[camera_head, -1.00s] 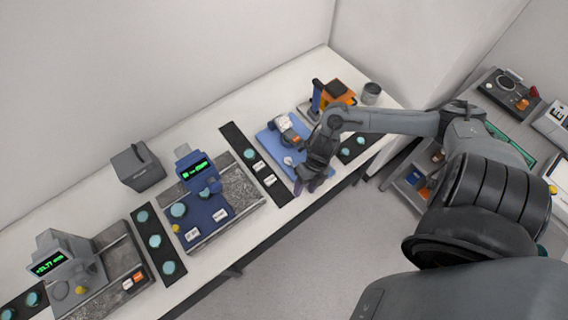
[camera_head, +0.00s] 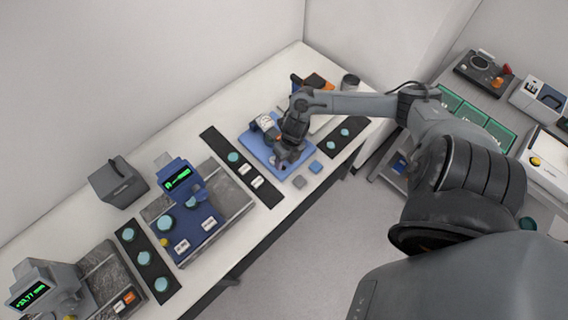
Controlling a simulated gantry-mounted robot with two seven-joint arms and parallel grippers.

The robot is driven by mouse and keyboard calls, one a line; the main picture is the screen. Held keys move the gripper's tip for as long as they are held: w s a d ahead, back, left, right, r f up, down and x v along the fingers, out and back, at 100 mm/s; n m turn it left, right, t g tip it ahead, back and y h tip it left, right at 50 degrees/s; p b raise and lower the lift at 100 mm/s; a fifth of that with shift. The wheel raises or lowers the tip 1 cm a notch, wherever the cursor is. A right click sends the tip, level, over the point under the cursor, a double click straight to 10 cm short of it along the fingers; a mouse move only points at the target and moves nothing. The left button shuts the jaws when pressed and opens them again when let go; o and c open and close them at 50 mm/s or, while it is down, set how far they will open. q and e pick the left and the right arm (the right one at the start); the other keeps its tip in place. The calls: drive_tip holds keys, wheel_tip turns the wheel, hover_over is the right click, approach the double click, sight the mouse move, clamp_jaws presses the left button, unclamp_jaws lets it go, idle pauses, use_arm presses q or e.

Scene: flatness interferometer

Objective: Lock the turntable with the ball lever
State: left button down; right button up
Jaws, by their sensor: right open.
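My right gripper (camera_head: 281,160) points down over the front part of a blue plate (camera_head: 254,147) on the bench. It is open, and its fingers are small and partly hidden by its own wrist. A small grey-and-white device (camera_head: 265,124) with an orange label stands on the plate, just behind and left of the gripper. I cannot make out for sure which part is the turntable or the ball lever; the gripper and wrist cover part of this area. Whether the fingers touch anything cannot be told. My left gripper is out of view.
A blue gauge with a green display (camera_head: 177,180) stands left on a grey slab, near a dark grey box (camera_head: 118,183). Black strips with round teal discs (camera_head: 145,258) lie between stations. An orange-and-black device (camera_head: 318,82) stands behind my arm.

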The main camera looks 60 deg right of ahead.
drive_tip(key=shift+w+a+f, duration=0.1)
drive_tip(key=shift+f, duration=0.5)
drive_tip(key=shift+w+a+f, duration=0.1)
drive_tip(key=shift+f, duration=0.45)
clamp_jaws()
